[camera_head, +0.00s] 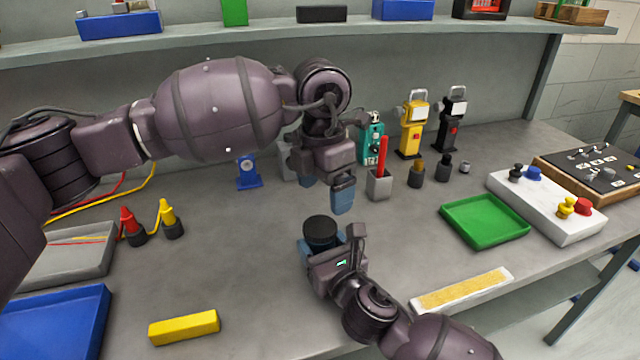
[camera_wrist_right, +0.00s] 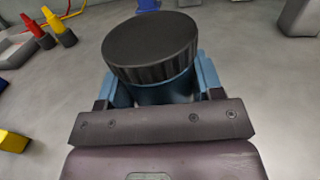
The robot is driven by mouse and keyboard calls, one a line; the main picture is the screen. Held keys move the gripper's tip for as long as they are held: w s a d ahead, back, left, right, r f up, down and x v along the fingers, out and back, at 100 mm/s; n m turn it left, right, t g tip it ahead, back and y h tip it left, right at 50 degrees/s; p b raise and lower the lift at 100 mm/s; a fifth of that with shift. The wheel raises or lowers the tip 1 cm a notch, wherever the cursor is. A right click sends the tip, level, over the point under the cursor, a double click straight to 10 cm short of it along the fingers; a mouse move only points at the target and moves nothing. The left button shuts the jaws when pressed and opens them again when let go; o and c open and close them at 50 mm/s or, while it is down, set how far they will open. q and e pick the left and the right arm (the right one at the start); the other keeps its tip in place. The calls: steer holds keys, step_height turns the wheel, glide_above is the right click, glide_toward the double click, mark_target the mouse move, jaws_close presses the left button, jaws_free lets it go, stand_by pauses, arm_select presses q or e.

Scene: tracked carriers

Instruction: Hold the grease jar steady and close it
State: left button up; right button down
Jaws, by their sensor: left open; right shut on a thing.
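The grease jar has a black ribbed lid (camera_head: 320,231) and stands on the grey bench. In the right wrist view the lid (camera_wrist_right: 150,47) sits on top of the blue-looking jar body (camera_wrist_right: 160,92), slightly tilted in the picture; I cannot tell whether it is tight. My right gripper (camera_head: 325,247) is shut on the jar body, with a blue finger on each side below the lid. My left gripper (camera_head: 343,195) is open and empty, pointing down above and slightly right of the lid, apart from it. Most of the jar body is hidden by the right gripper.
A green tray (camera_head: 485,219) and a white button panel (camera_head: 545,205) lie to the right. A yellow block (camera_head: 184,328) and a blue tray (camera_head: 55,325) are front left. A grey holder with a red stick (camera_head: 380,184) stands behind the grippers. A shelf (camera_head: 250,41) runs along the back.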

mark_target(320, 226)
arm_select(q)
steer(key=n, duration=0.5)
steer(key=shift+a+r+n, duration=0.1)
steer(key=shift+n, duration=0.2)
steer(key=n, duration=0.4)
steer(key=shift+a, duration=0.1)
steer(key=n, duration=0.4)
steer(key=shift+a, duration=0.1)
steer(key=n, duration=0.5)
steer(key=shift+f, duration=3.95)
